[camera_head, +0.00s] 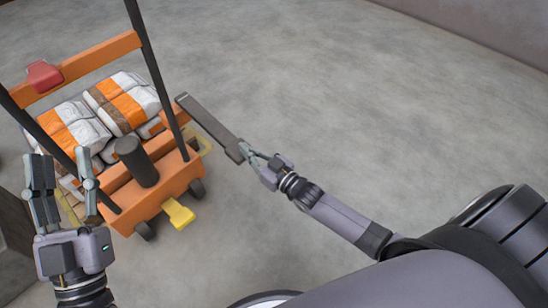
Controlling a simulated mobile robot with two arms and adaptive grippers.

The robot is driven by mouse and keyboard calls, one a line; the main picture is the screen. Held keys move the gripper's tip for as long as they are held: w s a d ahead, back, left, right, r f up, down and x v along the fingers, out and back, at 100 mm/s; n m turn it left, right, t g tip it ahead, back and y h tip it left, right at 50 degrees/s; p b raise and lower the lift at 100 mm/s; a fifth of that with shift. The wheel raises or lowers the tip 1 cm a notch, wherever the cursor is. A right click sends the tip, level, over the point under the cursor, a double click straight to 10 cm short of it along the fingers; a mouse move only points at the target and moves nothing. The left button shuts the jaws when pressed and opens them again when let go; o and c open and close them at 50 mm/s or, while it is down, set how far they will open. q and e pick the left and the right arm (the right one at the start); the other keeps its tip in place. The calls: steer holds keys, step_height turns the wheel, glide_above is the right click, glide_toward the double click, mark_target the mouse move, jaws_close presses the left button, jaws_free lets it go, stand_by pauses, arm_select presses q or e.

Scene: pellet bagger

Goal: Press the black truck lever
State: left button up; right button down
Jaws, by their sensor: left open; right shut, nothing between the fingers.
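The orange truck (160,192) stands at the left with two dark upright posts. A long dark grey-black bar, which looks like the truck lever (208,122), slants down to the right from beside the right post. My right gripper (244,151) is shut at the lever's lower right end. It overlaps that end in the picture; I cannot tell whether they touch. My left gripper (61,156) is open and empty, fingers pointing up, in front of the truck's left side. It hides part of the load and frame.
Several white-and-orange bags (120,100) lie on the truck. A red block (44,76) sits on the orange crossbar (85,65). A black cylinder (136,162) and a yellow pedal (179,213) are at the truck's front. Grey floor (370,110) is clear to the right.

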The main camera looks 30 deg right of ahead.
arm_select(q)
steer(key=s+a+f+g+y+p, duration=0.1)
steer(key=f+g+y+p, duration=0.1)
steer(key=f+g, duration=0.4)
steer(key=s+a+f+g+y+p, duration=0.1)
steer(key=f+g, duration=0.6)
steer(key=f, duration=0.7)
steer(key=shift+s+a+n+y+p, duration=0.35)
steer(key=shift+a+y+p, duration=0.25)
steer(key=shift+p, duration=0.2)
arm_select(e)
steer(key=s+d+r, duration=0.1)
steer(key=s, duration=0.3)
steer(key=s+d+r, duration=0.2)
steer(key=s, duration=0.3)
steer(key=shift+s+d+r, duration=0.25)
steer(key=shift+s, duration=0.05)
arm_select(q)
steer(key=shift+f, duration=0.1)
